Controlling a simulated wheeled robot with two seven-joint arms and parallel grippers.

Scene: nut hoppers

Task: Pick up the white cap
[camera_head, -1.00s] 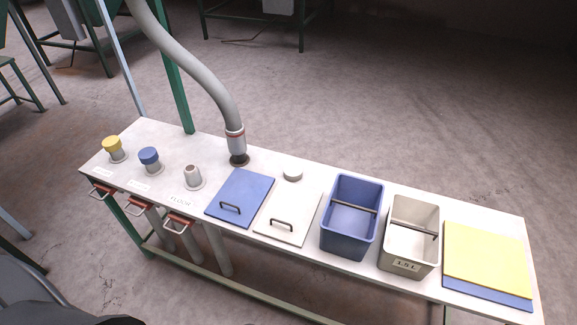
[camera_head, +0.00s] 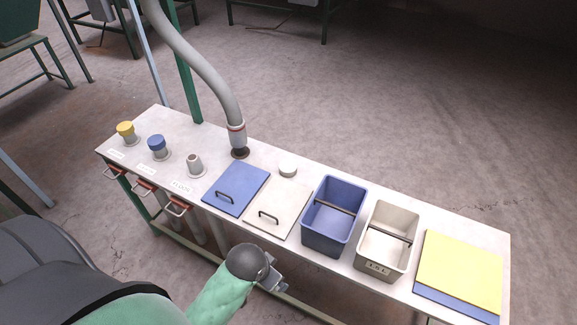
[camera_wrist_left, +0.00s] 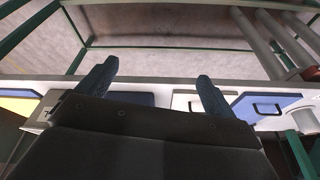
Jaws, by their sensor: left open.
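My left gripper (camera_head: 273,281) is in front of the table's front edge, below the lids and well apart from the cap. In the left wrist view its two dark fingers (camera_wrist_left: 153,84) are spread with nothing between them. The cap does not show in the wrist view. My right gripper is not in view.
A blue lid (camera_head: 237,188) lies left of the white lid. A blue bin (camera_head: 318,236) and a beige bin (camera_head: 371,259) stand to the right. A grey hose (camera_head: 212,78) hangs at the back left. An uncapped pipe stub (camera_head: 195,167) stands left of the blue lid.

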